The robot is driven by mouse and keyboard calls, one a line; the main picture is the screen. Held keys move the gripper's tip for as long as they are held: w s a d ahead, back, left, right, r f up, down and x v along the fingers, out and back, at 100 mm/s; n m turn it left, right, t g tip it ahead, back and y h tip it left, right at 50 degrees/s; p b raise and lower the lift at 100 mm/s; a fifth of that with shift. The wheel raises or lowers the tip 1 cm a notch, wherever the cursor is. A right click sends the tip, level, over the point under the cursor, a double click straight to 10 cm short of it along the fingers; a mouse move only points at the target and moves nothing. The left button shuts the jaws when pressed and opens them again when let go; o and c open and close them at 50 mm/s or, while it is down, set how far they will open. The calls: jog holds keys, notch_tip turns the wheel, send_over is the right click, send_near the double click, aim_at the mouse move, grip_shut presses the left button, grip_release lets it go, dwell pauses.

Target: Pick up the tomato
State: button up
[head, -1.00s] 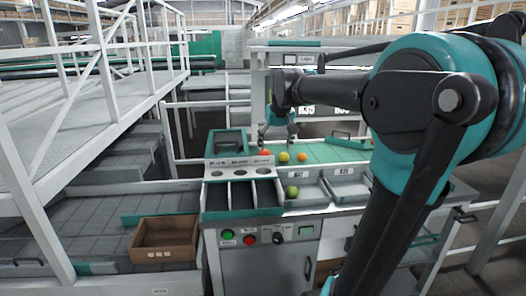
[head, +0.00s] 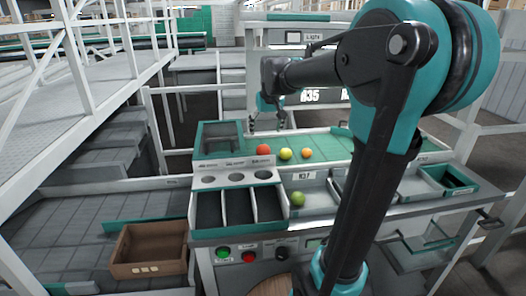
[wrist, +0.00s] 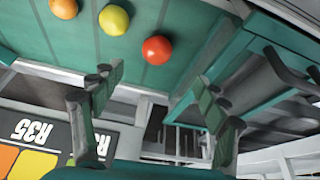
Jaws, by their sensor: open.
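A red tomato (head: 263,150), a yellow tomato (head: 285,154) and an orange tomato (head: 307,153) stand in a row on the green belt. A green tomato (head: 298,198) lies in a grey tray in front of them. The wrist view shows the red tomato (wrist: 157,50), the yellow tomato (wrist: 114,20) and part of the orange tomato (wrist: 63,7). My gripper (wrist: 160,95) is open and empty, its fingers apart. In the head view my gripper (head: 267,122) hangs behind and above the row, apart from the tomatoes.
A sorting box (head: 236,178) with three round holes and dark compartments stands in front of the belt. A brown crate (head: 150,268) sits at lower left. Railings (head: 80,60) stand at left.

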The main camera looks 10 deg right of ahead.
aim_at(264, 147)
jog(key=x, duration=0.7)
jog(key=shift+f, duration=0.2)
jog(key=shift+w+d+x, duration=0.1)
jog(key=shift+d+x, duration=0.05)
jog(key=shift+x, duration=1.15)
jog(key=shift+w+d+x, duration=0.1)
jog(key=shift+w+x, duration=0.05)
jog(key=shift+x, duration=1.1)
jog(key=c, duration=0.9)
